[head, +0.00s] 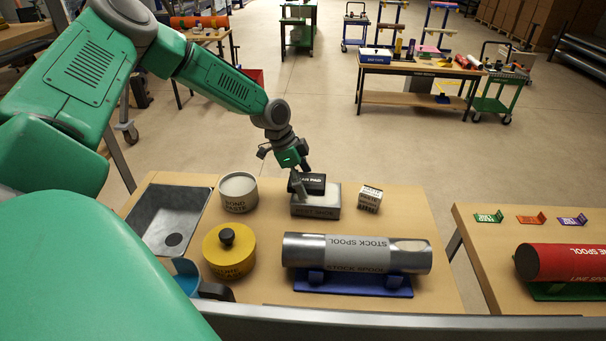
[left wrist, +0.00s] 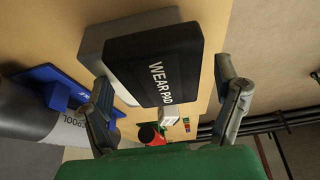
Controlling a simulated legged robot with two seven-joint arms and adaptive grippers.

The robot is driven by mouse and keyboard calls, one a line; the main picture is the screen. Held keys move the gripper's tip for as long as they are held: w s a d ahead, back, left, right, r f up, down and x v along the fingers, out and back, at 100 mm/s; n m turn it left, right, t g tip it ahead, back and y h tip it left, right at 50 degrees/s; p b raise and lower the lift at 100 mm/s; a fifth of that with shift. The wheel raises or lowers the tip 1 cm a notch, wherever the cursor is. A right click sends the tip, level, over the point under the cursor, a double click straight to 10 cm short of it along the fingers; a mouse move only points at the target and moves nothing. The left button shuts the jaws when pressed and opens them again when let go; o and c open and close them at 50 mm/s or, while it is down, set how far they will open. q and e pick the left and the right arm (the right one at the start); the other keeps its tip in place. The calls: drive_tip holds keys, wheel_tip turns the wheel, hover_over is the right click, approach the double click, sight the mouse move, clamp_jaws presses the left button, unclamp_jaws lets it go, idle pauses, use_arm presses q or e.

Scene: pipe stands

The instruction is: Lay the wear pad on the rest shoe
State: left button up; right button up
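The black wear pad (head: 312,184) is over the top of the grey rest shoe (head: 315,207), and looks to lie flat on it. In the left wrist view the pad (left wrist: 158,66) is offset from the shoe (left wrist: 93,40), whose grey edge shows on the left and top. My left gripper (head: 301,182) is above the shoe with its fingers on either side of the pad. In the left wrist view the fingers are spread, and a gap shows between the right finger and the pad. My right gripper is not in view.
The stock spool (head: 356,254) lies in front on a blue stand (head: 353,284). A yellow tin (head: 229,251) and metal tray (head: 171,221) are left. A red spool (head: 565,262) is on another table.

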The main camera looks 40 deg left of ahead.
use_arm(q)
drive_tip(key=shift+d+r, duration=0.35)
drive_tip(key=shift+d, duration=0.35)
drive_tip(key=shift+d+r, duration=0.1)
drive_tip(key=shift+r, duration=0.15)
drive_tip(key=a+r, duration=0.1)
drive_tip(key=r, duration=0.1)
drive_tip(key=s+a+r, duration=0.1)
drive_tip(key=a+r, duration=0.1)
drive_tip(key=s+a+r, duration=0.1)
drive_tip(key=r, duration=0.2)
drive_tip(key=shift+a, duration=0.35)
drive_tip(key=shift+s+d+r, duration=0.1)
drive_tip(key=shift+d+r, duration=0.05)
drive_tip(key=shift+r, duration=0.4)
drive_tip(key=shift+s+d+r, duration=0.15)
drive_tip(key=shift+d+r, duration=0.05)
drive_tip(key=shift+r, duration=0.4)
drive_tip(key=shift+s+d+r, duration=0.1)
drive_tip(key=shift+d+r, duration=0.05)
drive_tip(key=shift+r, duration=0.4)
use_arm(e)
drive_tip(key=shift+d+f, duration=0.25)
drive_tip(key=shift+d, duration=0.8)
